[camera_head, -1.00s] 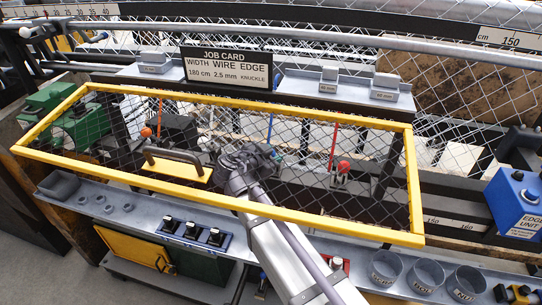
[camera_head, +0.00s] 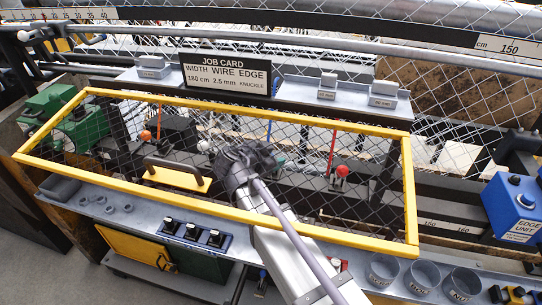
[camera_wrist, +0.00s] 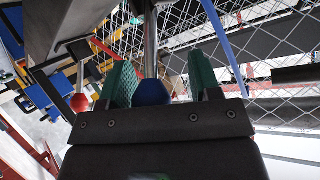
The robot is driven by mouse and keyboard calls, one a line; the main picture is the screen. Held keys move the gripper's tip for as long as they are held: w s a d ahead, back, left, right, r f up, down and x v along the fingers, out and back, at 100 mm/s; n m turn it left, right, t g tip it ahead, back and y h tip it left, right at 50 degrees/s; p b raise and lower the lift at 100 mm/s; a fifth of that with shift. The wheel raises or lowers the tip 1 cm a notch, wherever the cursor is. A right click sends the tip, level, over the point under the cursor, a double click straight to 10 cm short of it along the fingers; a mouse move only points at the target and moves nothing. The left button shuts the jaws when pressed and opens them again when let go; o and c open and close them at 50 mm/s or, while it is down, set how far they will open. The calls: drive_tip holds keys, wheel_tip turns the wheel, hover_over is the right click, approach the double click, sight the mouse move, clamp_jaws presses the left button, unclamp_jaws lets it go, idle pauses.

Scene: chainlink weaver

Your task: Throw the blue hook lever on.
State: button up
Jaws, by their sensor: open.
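The blue hook lever shows in the head view as a thin blue rod (camera_head: 269,131) behind the mesh, its lower part hidden by my gripper. My gripper (camera_head: 246,160) is by the rod's lower end. In the wrist view a round blue knob (camera_wrist: 152,92) on a metal shaft sits between the two green finger pads of my gripper (camera_wrist: 160,78). The fingers are open, one on each side of the knob, with gaps showing.
A yellow-framed mesh guard (camera_head: 409,190) with a black handle (camera_head: 177,167) surrounds the area. A red-knobbed lever (camera_head: 342,171) stands to the right and an orange-knobbed one (camera_head: 146,135) to the left. The red knob (camera_wrist: 79,103) also shows in the wrist view.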

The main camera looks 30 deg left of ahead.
drive_tip(key=p+v, duration=0.2)
drive_tip(key=v, duration=0.1)
drive_tip(key=shift+r, duration=0.25)
drive_tip(key=s+a, duration=0.2)
drive_tip(key=s, duration=0.9)
drive_tip(key=shift+s+a+f+b, duration=0.2)
drive_tip(key=shift+s+f+b, duration=0.1)
drive_tip(key=shift+s, duration=0.1)
